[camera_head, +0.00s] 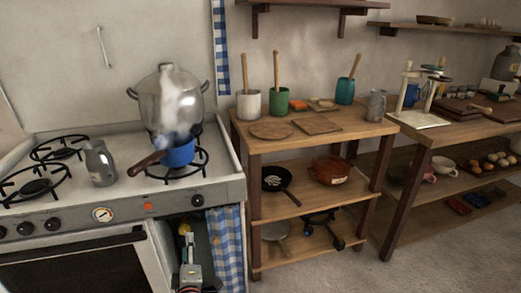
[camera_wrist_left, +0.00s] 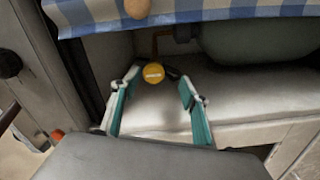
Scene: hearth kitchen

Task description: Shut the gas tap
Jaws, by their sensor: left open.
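The gas tap, a round yellow knob with a label (camera_wrist_left: 153,73), shows in the left wrist view, with a brownish pipe above it. In the head view it is a small yellow spot (camera_head: 184,228) in the opening right of the oven. My left gripper (camera_wrist_left: 158,88) is open, its two teal-lined fingers spread to either side of the knob as seen from the wrist. The knob appears just beyond the fingertips; I cannot tell whether they touch it. In the head view my left gripper (camera_head: 188,246) reaches into the opening below the stove top. My right gripper is not in view.
A blue checked curtain (camera_head: 229,246) hangs right of the opening and crosses the top of the wrist view. A dark green rounded body (camera_wrist_left: 262,36) lies right of the knob. On the stove, a steaming pot (camera_head: 150,100) stands behind a blue pan (camera_head: 179,154).

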